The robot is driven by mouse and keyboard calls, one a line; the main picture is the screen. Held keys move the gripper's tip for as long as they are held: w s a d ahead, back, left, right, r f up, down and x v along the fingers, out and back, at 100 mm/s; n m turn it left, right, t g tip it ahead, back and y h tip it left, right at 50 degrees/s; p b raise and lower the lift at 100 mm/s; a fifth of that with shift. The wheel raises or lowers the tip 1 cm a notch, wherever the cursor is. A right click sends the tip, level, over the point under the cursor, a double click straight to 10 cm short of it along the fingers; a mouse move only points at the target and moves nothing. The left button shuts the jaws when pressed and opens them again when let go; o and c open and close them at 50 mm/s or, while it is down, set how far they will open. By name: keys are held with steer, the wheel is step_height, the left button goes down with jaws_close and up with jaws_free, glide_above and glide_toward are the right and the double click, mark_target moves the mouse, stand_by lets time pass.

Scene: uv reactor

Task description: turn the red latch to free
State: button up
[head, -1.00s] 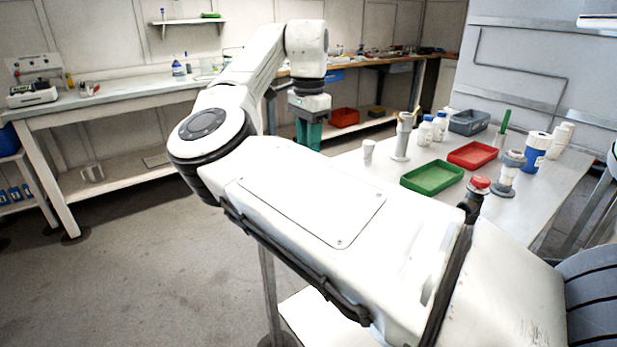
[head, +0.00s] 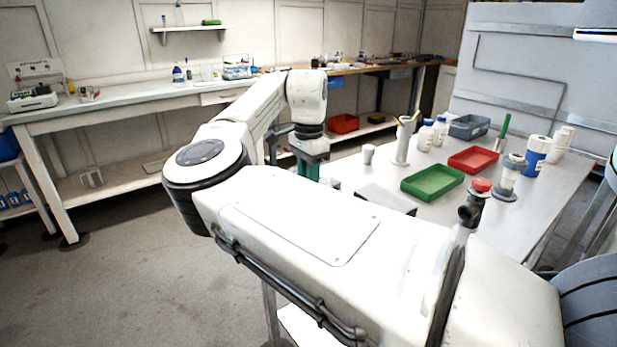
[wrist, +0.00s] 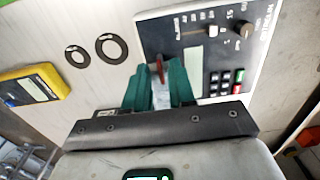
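The red latch (wrist: 160,71) shows in the wrist view as a small, narrow red piece at the left edge of a dark control panel (wrist: 208,35). My gripper (wrist: 159,75) has green fingers, which stand apart on either side of the latch, with a pale gap between them. I see no clear contact; the fingers hide part of the panel's lower left. In the head view my gripper (head: 308,169) points down beyond my arm, its fingertips hidden, and the latch is not visible there.
The panel carries a knob (wrist: 243,30), a slider and several buttons. A yellow meter (wrist: 33,87) and two dark rings lie on the pale surface to the left. In the head view, a green tray (head: 432,181), a red tray (head: 473,160) and bottles stand on the right table.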

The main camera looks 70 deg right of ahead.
jaws_close()
steer(key=shift+r+p, duration=0.1)
steer(key=shift+p, duration=0.3)
steer(key=shift+r+n+p, duration=0.15)
steer(key=shift+n+p, duration=0.45)
steer(key=shift+p, duration=0.25)
steer(key=n+p, duration=0.2)
steer(key=p, duration=0.2)
steer(key=shift+r, duration=0.15)
steer(key=n+p, duration=0.4)
steer(key=p, duration=0.3)
steer(key=shift+n, duration=0.4)
steer(key=n+p, duration=0.5)
steer(key=p, duration=0.3)
steer(key=shift+w, duration=0.1)
steer(key=n+p, duration=0.4)
steer(key=n, duration=0.1)
steer(key=shift+w+f, duration=0.1)
steer(key=shift+f, duration=0.25)
steer(key=shift+p, duration=0.35)
